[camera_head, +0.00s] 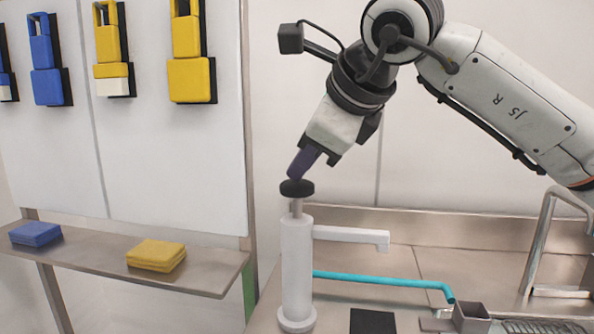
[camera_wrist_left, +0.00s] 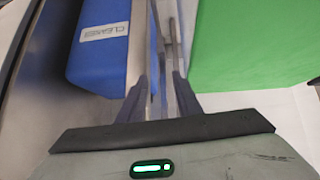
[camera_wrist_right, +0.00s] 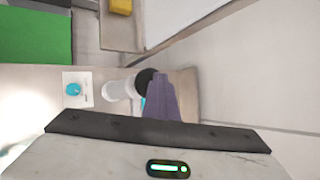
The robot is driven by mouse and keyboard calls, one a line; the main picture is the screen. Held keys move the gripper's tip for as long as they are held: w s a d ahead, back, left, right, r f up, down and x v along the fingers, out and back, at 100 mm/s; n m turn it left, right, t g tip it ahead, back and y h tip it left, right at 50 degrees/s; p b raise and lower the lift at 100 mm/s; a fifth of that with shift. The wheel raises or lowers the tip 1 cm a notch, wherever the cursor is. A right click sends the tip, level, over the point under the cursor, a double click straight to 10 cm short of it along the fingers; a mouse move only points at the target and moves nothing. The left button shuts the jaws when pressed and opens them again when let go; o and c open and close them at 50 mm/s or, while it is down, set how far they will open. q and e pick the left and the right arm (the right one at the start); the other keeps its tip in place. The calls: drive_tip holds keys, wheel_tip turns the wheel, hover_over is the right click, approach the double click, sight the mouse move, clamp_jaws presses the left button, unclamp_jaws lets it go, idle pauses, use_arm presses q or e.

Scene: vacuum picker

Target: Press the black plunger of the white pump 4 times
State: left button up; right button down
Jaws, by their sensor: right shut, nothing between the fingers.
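The white pump (camera_head: 297,262) stands upright on the counter in the head view, its spout pointing right. Its round black plunger (camera_head: 297,188) is on top, with a short length of pale stem showing below it. My right gripper (camera_head: 298,174) is shut and empty, its fingertips pointing down at the plunger's top; touching or just above, I cannot tell. In the right wrist view the plunger (camera_wrist_right: 146,77) is partly hidden behind the fingers, with the white pump (camera_wrist_right: 117,90) beside it. My left gripper (camera_wrist_left: 162,95) shows only in its wrist view, open with a gap between its fingers.
A turquoise tube (camera_head: 385,281) runs behind the pump. A black square (camera_head: 372,321) and a metal frame (camera_head: 545,240) are to the right. A blue box (camera_wrist_left: 98,45) and green surface (camera_wrist_left: 250,45) flank my left gripper.

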drive_tip(key=shift+f+b, duration=0.6)
drive_tip(key=shift+f, duration=0.4)
idle(0.3)
drive_tip(key=shift+r, duration=0.1)
drive_tip(key=shift+r+p, duration=2.1)
drive_tip(key=shift+r, duration=0.45)
drive_tip(key=shift+r, duration=0.1)
wheel_tip(320, 180, up, 5)
drive_tip(key=p, duration=0.4)
